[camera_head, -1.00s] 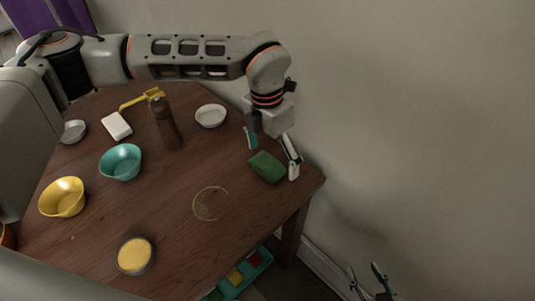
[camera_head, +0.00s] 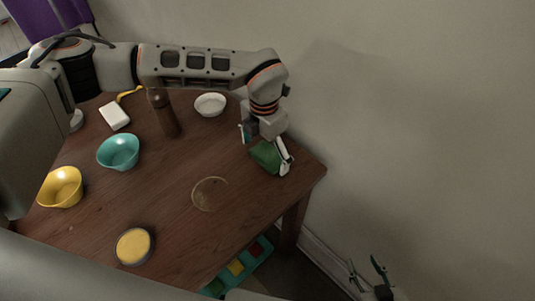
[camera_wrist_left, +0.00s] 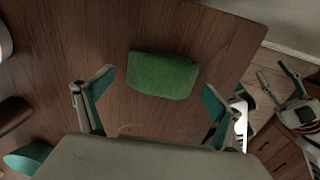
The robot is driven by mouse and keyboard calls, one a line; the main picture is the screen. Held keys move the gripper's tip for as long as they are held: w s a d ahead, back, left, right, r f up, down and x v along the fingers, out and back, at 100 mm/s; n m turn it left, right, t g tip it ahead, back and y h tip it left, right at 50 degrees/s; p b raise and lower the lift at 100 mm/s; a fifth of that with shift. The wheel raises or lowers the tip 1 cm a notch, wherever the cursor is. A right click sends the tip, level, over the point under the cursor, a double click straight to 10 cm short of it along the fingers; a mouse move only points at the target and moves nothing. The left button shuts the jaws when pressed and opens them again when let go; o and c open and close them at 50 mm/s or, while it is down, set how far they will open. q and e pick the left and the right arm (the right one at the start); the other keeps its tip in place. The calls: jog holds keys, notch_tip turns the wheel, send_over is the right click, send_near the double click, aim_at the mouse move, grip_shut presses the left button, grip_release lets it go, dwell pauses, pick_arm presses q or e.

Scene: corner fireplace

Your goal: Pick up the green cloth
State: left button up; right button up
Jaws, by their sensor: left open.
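The green cloth (camera_head: 262,158) is a folded, rounded block on the wooden table near its right corner. It also shows in the left wrist view (camera_wrist_left: 163,75), lying flat beyond and between the fingertips. My left gripper (camera_head: 265,153) is open above the cloth, pointing down, with one finger to either side. In the head view the gripper hides part of the cloth; I cannot tell whether the fingers touch it. My right gripper (camera_head: 364,265) is off the table at the lower right, with its fingers apart and empty.
A white bowl (camera_head: 210,104) and a brown bottle (camera_head: 163,113) stand left of the left gripper. A teal bowl (camera_head: 118,153), yellow bowl (camera_head: 60,188), white block (camera_head: 115,116) and yellow-filled dish (camera_head: 134,246) are farther off. A ring mark (camera_head: 210,194) lies on bare wood. The wall is close behind.

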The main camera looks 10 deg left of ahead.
aim_at(265, 153)
pick_arm(q)
jog(key=c, duration=1.1)
notch_tip(265, 153, up, 20)
jog(key=p, duration=0.1)
jog(key=shift+p, duration=0.3)
jog(key=shift+r, duration=0.1)
